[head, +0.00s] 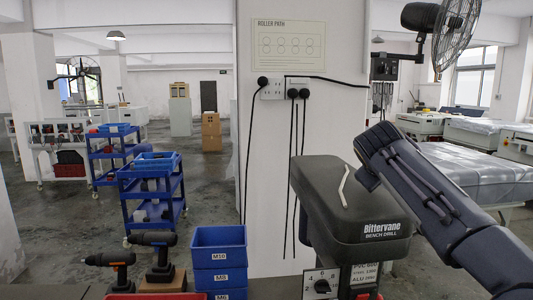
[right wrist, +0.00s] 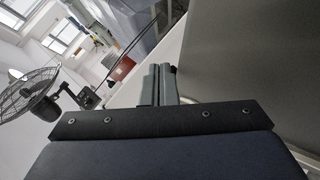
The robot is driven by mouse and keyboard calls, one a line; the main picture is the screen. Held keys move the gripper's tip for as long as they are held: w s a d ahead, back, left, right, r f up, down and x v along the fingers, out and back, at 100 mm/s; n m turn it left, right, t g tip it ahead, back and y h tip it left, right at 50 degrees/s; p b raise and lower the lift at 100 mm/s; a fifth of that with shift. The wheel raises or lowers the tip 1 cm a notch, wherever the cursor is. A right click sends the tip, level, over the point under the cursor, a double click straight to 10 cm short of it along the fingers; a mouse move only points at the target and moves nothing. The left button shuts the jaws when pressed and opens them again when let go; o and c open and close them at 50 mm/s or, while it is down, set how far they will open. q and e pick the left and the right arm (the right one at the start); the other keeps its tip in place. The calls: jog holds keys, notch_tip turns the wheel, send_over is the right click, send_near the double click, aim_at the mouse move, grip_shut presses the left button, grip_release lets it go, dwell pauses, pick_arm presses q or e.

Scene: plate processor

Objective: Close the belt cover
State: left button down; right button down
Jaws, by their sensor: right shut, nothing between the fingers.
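The bench drill's dark grey belt cover (head: 317,190) is at the lower right of the head view, with "Bittervane" on its front. A thin pale strip (head: 343,187) shows on its top. I cannot tell whether the cover is fully down. My right arm reaches in from the right, and its end is just above the cover's right side; its fingertips do not show there. In the right wrist view my right gripper (right wrist: 157,84) is shut and empty, beside a large grey surface (right wrist: 250,60), probably the cover. I cannot tell whether they touch. My left gripper is out of view.
A control box with a dial (head: 321,284) sits below the cover. Blue bins (head: 219,255) and two cordless drills (head: 157,256) stand to the left. A wall pillar (head: 262,120) with hanging cables is behind, and a fan (head: 455,35) is at upper right.

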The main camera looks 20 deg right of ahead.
jog(key=shift+r+p, duration=0.55)
notch_tip(320, 180, up, 4)
jog(key=p, duration=0.4)
jog(key=shift+r, duration=0.1)
jog(key=shift+s+a+r+b, duration=0.15)
jog(key=shift+s+a+b, duration=0.15)
jog(key=shift+s+b, duration=0.5)
jog(key=s+a+r, duration=0.1)
jog(key=s+r, duration=0.4)
jog(key=shift+a+r, duration=0.25)
